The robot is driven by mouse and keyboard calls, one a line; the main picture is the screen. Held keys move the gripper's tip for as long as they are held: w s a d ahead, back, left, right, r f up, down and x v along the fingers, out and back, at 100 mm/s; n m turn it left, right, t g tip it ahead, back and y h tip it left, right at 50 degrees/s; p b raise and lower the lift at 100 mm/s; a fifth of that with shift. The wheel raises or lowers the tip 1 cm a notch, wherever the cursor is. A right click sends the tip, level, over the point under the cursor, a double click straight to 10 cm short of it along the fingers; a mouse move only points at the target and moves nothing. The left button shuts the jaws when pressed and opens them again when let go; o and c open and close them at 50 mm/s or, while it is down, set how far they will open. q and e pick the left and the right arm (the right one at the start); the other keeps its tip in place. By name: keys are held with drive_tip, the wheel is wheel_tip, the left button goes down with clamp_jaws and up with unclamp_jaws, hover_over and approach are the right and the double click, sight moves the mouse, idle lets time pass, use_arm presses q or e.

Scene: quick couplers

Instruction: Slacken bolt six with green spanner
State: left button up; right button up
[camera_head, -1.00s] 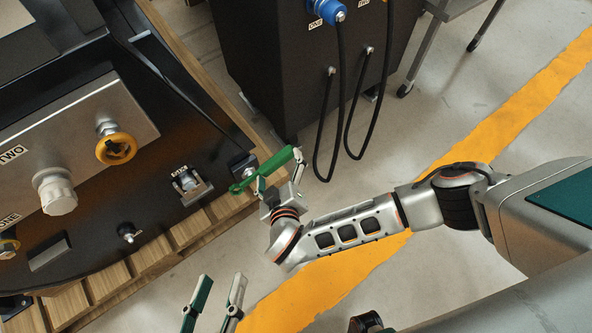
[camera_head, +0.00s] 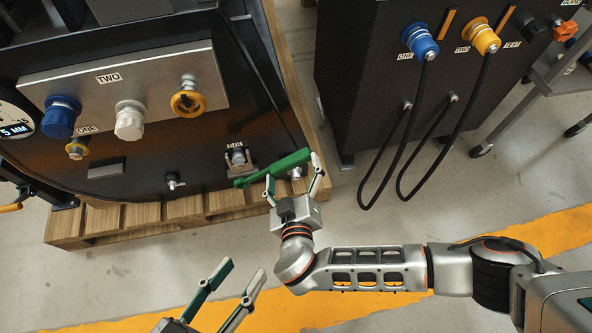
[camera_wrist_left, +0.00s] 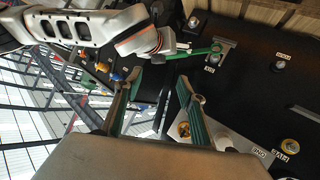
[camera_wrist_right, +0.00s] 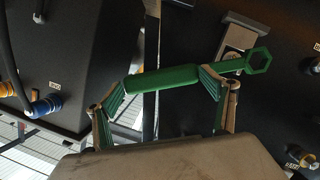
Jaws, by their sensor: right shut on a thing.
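The green spanner (camera_head: 280,166) is held by its handle in my right gripper (camera_head: 292,170), which is shut on it. Its ring end points left, just below a bolt in a metal bracket (camera_head: 237,157) at the machine's lower right.
A silver block (camera_head: 110,85) labelled TWO carries blue, white and yellow couplers. The wooden pallet (camera_head: 140,217) edges the machine. A black cabinet (camera_head: 350,100) with hanging cables stands right. Floor in front is clear.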

use_arm(q)
drive_tip(key=shift+w+r, duration=0.1)
drive_tip(key=shift+r, duration=0.05)
use_arm(e)
drive_tip(key=shift+w+a, duration=0.2)
drive_tip(key=shift+w, duration=0.4)
drive_tip(key=shift+w+a+f+b, duration=0.1)
drive_tip(key=shift+w+b, duration=0.1)
drive_tip(key=shift+w, duration=0.15)
drive_tip(key=shift+w+a+b, duration=0.1)
drive_tip(key=shift+w+b, duration=0.05)
drive_tip(key=shift+w, duration=0.2)
drive_tip(key=shift+w+a, duration=0.2)
drive_tip(key=shift+w, duration=0.45)
use_arm(q)
drive_tip(key=shift+s+d+n, duration=0.2)
drive_tip(key=shift+d+n, duration=0.5)
drive_tip(key=shift+d, duration=0.05)
use_arm(e)
drive_tip(key=shift+r, duration=0.2)
use_arm(q)
drive_tip(key=shift+a, duration=0.15)
drive_tip(key=shift+s+f, duration=0.1)
drive_tip(key=shift+f, duration=0.2)
use_arm(e)
drive_tip(key=shift+f, duration=0.1)
